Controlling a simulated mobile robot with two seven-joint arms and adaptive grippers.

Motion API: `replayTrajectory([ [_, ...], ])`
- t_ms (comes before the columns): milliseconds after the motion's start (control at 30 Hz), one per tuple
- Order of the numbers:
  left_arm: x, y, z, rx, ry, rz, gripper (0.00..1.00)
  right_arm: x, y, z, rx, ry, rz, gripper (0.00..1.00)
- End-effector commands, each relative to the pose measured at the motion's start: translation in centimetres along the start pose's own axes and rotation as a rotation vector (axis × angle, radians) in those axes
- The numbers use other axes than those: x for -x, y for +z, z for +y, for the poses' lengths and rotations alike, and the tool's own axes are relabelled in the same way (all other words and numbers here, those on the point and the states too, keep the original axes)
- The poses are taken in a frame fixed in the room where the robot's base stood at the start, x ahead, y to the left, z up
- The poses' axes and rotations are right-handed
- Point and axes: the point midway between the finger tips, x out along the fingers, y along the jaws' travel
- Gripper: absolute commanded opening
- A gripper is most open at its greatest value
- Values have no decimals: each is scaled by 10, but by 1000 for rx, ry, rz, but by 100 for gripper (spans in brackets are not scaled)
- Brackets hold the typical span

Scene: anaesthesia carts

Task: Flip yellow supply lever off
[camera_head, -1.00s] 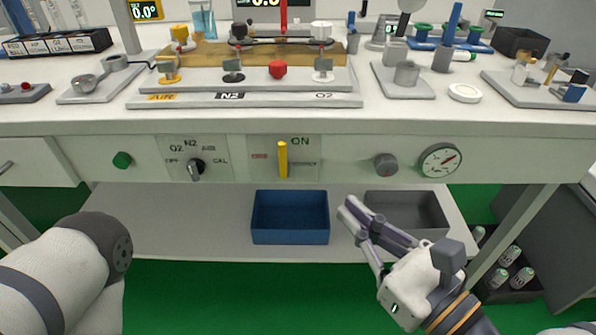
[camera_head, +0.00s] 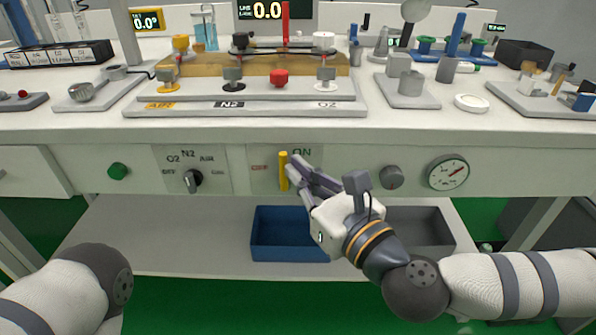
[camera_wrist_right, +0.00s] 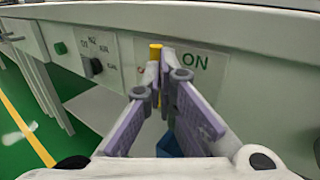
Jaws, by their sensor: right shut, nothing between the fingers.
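The yellow supply lever (camera_head: 283,171) stands upright on a white switch plate on the cart's front panel. The plate reads ON above the lever and has a small red label to its left. My right gripper (camera_head: 291,170) is shut and empty, its fingertips just right of the lever; I cannot tell whether they touch it. In the right wrist view the lever's top (camera_wrist_right: 156,52) shows behind the fingertips (camera_wrist_right: 163,78), which hide its lower part. Only part of my left arm shows at the lower left, and its gripper is out of view.
A selector knob (camera_head: 193,180) and a green button (camera_head: 118,171) are left of the lever. A grey knob (camera_head: 391,177) and a gauge (camera_head: 448,172) are to the right. A blue bin (camera_head: 262,250) and a grey bin (camera_head: 440,240) sit on the shelf below.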

Motion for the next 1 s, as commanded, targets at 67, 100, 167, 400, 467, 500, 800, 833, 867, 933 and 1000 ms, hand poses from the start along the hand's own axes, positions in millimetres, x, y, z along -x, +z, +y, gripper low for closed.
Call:
replayTrajectory([
  [67,0,0,0,0,0,1,46,-4,0,0,0,1,-1,0],
  [100,0,0,0,0,0,1,46,-5,0,0,0,1,-1,0],
  [167,0,0,0,0,0,1,46,-5,0,0,0,1,-1,0],
  [400,0,0,0,0,0,1,46,-5,0,0,1,1,0,0],
  [467,1,0,0,0,0,2,46,-5,1,0,4,1,2,0],
  [500,2,0,0,0,0,3,46,-5,1,1,8,1,4,0],
  [800,12,1,0,0,1,18,46,-7,3,3,59,-1,36,0],
  [833,13,1,0,0,1,19,46,-7,3,3,62,-1,39,0],
  [867,14,1,0,0,1,20,46,-8,3,4,65,-1,41,0],
  [933,16,1,0,0,1,23,46,-8,4,4,75,-1,48,0],
  [1000,18,1,0,0,1,27,46,-8,4,5,86,0,55,0],
])
